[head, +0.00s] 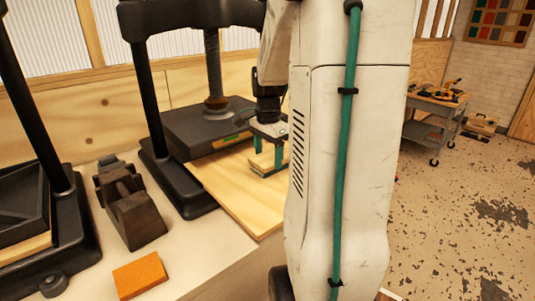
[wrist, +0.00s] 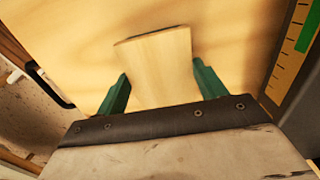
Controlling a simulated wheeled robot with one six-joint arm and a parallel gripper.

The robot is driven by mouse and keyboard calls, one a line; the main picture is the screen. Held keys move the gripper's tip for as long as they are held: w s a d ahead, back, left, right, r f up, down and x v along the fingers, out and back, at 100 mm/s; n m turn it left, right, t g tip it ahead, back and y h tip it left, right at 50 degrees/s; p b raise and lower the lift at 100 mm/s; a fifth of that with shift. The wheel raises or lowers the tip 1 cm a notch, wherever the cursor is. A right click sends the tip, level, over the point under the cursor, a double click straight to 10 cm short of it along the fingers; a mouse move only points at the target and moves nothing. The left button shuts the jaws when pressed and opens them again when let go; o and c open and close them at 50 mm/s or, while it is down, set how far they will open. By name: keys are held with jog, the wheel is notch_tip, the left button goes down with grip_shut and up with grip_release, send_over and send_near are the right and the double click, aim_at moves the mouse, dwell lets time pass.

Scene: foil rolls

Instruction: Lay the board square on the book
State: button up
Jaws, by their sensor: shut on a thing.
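A small pale wooden board (wrist: 158,65) is between the two green fingers of my gripper (wrist: 155,88) in the wrist view. My gripper is shut on it, and the board's far edge looks dark. In the head view my gripper (head: 268,161) holds the board over a larger pale wooden panel (head: 235,193) at the press. I cannot tell whether the held board touches the panel. No book can be made out for certain; an orange block (head: 140,275) lies flat on the bench at the front left.
A black press (head: 205,128) with a thick plate and upright posts stands close behind my gripper. Another black press (head: 25,205) stands at the left. A dark brown metal tool (head: 132,205) sits between them. A yellow scale with green (wrist: 295,45) runs along the right in the wrist view.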

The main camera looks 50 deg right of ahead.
aim_at(268, 158)
jog(key=shift+f, duration=0.1)
jog(key=o, duration=1)
jog(key=shift+f, duration=0.1)
notch_tip(268, 158, up, 12)
jog(key=a+r+n, duration=0.1)
jog(key=a+n, duration=0.5)
jog(key=a, duration=0.6)
jog(key=s+a+f+n, duration=0.2)
jog(key=s+a+n, duration=0.2)
jog(key=a+n, duration=0.1)
jog(key=s+a+f+n+t, duration=0.1)
jog(key=s+a+f+n, duration=0.1)
jog(key=s+a+n, duration=0.2)
jog(key=s+a+f+n, duration=0.1)
jog(key=s+a+n, duration=0.3)
jog(key=a, duration=0.5)
jog(key=shift+s+a+f+n, duration=0.2)
jog(key=shift+s+f+n, duration=0.15)
jog(key=shift+n, duration=0.45)
